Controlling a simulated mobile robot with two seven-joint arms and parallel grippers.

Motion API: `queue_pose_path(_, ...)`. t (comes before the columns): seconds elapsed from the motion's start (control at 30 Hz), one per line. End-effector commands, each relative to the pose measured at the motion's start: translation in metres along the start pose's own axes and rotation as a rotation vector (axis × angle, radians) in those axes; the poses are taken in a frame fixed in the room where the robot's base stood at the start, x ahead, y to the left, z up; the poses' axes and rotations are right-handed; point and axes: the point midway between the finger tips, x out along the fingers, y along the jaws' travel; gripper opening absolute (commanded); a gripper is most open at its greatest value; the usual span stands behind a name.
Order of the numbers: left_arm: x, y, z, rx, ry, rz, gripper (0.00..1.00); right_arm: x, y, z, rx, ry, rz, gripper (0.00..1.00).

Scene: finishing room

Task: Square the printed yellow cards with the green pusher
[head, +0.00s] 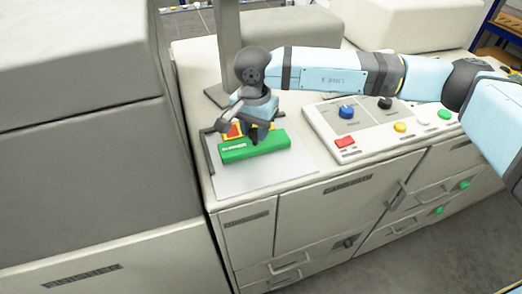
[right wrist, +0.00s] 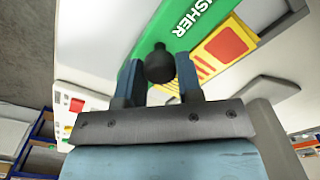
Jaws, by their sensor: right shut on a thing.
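The green pusher (head: 262,148) is a long block lying on a pale plate (head: 262,182) on the machine top. In the right wrist view the pusher (right wrist: 185,28) shows part of its white lettering and a black knob (right wrist: 159,62). My right gripper (head: 257,128) is above the pusher, with its two fingers on either side of the knob, shut on it. The printed yellow cards (head: 228,128), with a red patch, lie just behind the pusher, partly hidden by my gripper. The cards (right wrist: 224,50) also show beside the pusher in the right wrist view. My left gripper is out of view.
A dark raised edge (head: 208,158) runs along the plate's left side. A grey post (head: 228,50) stands behind. A control panel (head: 365,128) with coloured buttons lies to the right. The plate in front of the pusher is bare.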

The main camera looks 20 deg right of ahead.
Motion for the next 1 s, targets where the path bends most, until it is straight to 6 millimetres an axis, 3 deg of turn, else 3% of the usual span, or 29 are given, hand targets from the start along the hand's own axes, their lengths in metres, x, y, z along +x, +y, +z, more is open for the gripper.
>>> queue_pose_path(0.37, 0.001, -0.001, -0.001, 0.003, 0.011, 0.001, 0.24, -0.001, -0.005, -0.005, -0.001, -0.002, 0.002, 0.05)
queue_pose_path(0.4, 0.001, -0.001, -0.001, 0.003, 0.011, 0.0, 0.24, -0.001, -0.005, -0.005, -0.001, -0.002, 0.002, 0.36)
queue_pose_path(0.5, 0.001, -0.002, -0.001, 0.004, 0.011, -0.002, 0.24, -0.001, -0.005, -0.005, -0.001, -0.002, 0.002, 0.59)
queue_pose_path(0.83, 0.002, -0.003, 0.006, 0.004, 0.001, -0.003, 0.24, -0.003, -0.005, -0.005, -0.001, -0.002, 0.002, 0.59)
queue_pose_path(1.0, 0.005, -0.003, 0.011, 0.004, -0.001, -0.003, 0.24, -0.023, -0.006, -0.005, 0.0, 0.0, -0.001, 0.59)
